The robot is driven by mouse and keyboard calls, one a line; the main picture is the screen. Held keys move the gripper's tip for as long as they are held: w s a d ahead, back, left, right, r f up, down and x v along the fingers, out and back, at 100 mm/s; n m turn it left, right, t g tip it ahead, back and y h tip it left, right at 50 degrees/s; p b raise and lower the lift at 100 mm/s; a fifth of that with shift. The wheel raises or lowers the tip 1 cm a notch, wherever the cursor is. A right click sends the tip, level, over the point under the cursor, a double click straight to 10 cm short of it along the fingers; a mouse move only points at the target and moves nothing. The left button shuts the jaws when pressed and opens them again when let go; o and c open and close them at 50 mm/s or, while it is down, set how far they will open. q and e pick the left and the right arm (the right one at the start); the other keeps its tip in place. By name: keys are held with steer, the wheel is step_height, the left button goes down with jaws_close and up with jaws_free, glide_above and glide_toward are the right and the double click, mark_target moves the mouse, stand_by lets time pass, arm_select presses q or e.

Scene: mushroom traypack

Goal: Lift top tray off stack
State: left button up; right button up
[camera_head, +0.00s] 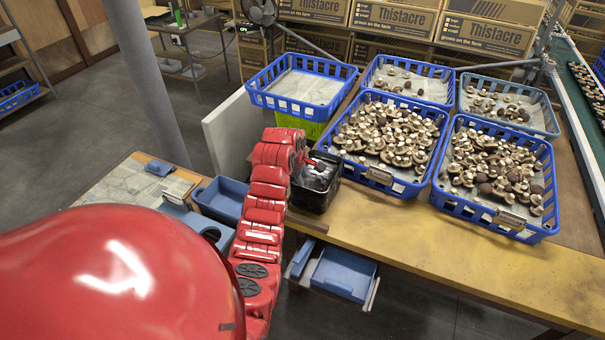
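A dark stack of trays (318,199) stands on the table's left part, just left of the mushroom crates. Single trays cannot be told apart at this size. My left arm reaches up from the bottom of the view, and its gripper (319,174) is at the top of the stack. The fingers are small and dark against the dark trays, so I cannot tell whether they are open or closed, or whether they touch the top tray. My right gripper is not in view.
Blue crates of mushrooms (363,180) (480,217) stand right of the stack, with more behind. A paper-lined blue crate (262,97) sits behind the stack on a green crate (296,126). The wooden tabletop (420,250) is clear in front. A blue-grey bin (207,200) stands left.

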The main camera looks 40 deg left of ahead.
arm_select(q)
steer(key=b+x, duration=0.4)
steer(key=x, duration=0.2)
steer(key=shift+w+f, duration=0.2)
steer(key=shift+f, duration=0.15)
steer(key=shift+w+a+f, duration=0.1)
steer(key=shift+w+f, duration=0.2)
steer(key=shift+f, duration=0.25)
steer(key=shift+c, duration=0.3)
jaws_close()
steer(key=shift+r, duration=0.1)
step_height(320, 180, up, 7)
steer(key=p, duration=0.2)
glide_above(307, 189)
steer(key=shift+s, duration=0.35)
